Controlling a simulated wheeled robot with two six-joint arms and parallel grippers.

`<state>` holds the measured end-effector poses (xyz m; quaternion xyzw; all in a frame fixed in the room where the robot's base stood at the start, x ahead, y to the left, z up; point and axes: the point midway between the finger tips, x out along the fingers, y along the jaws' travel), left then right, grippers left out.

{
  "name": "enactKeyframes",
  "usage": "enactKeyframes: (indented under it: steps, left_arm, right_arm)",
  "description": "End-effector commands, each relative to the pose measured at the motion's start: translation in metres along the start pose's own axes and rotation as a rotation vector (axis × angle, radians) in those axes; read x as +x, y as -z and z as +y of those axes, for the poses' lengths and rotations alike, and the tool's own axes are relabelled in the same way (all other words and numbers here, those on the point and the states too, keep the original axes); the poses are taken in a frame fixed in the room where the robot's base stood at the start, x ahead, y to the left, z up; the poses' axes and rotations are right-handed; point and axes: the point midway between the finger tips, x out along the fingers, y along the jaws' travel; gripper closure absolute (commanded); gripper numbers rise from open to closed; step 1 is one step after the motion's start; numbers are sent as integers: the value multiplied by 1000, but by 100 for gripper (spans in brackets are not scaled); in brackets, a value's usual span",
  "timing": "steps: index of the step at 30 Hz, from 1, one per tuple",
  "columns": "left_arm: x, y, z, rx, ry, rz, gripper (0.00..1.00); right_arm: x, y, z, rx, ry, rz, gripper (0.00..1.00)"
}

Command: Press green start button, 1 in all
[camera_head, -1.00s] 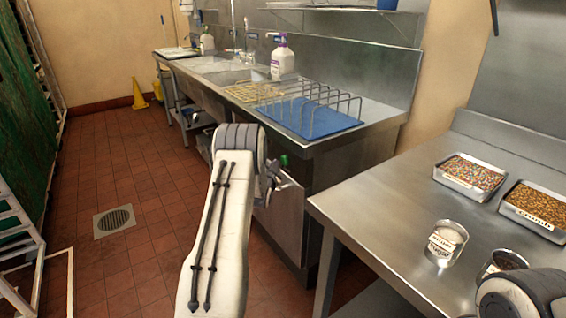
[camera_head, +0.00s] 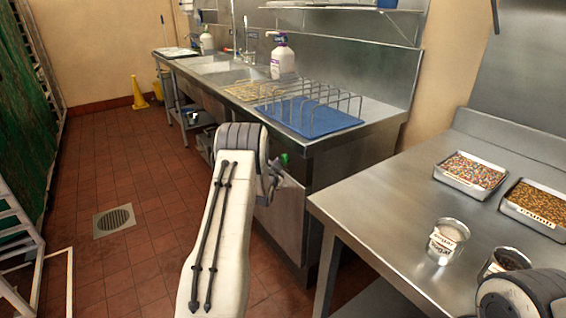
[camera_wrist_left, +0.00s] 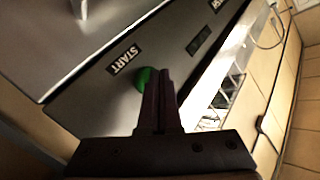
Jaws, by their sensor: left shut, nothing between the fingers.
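The green start button (camera_wrist_left: 144,78) sits on a dark panel (camera_wrist_left: 92,104) beside a START label (camera_wrist_left: 124,58) in the left wrist view. My left gripper (camera_wrist_left: 161,71) is shut and empty, with its fingertips over the right part of the button, hiding some of it. I cannot tell if the tips touch it. In the head view a small green spot, likely the button (camera_head: 284,159), shows just beyond my left gripper (camera_head: 274,178), at the near end of the steel sink counter. My right gripper is not in view.
The steel counter (camera_head: 385,112) holds a blue mat (camera_head: 335,124) with a wire rack and a white pump bottle (camera_head: 282,62). A steel table (camera_head: 385,205) at right holds sprinkle trays (camera_head: 470,172) and tins (camera_head: 447,241). The tiled floor at left is mostly clear.

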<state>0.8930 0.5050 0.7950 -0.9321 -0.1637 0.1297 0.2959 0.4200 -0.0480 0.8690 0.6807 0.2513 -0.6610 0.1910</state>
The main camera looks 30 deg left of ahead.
Motion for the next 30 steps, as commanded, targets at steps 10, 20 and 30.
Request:
enactKeyframes:
  steps: [10,20,30]
  left_arm:
    - [1,1,0,0,1,0,100]
    - [3,2,2,0,2,1,100]
    - [6,4,4,0,2,0,100]
  right_arm:
    - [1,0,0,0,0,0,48]
    - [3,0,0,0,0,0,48]
    - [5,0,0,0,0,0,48]
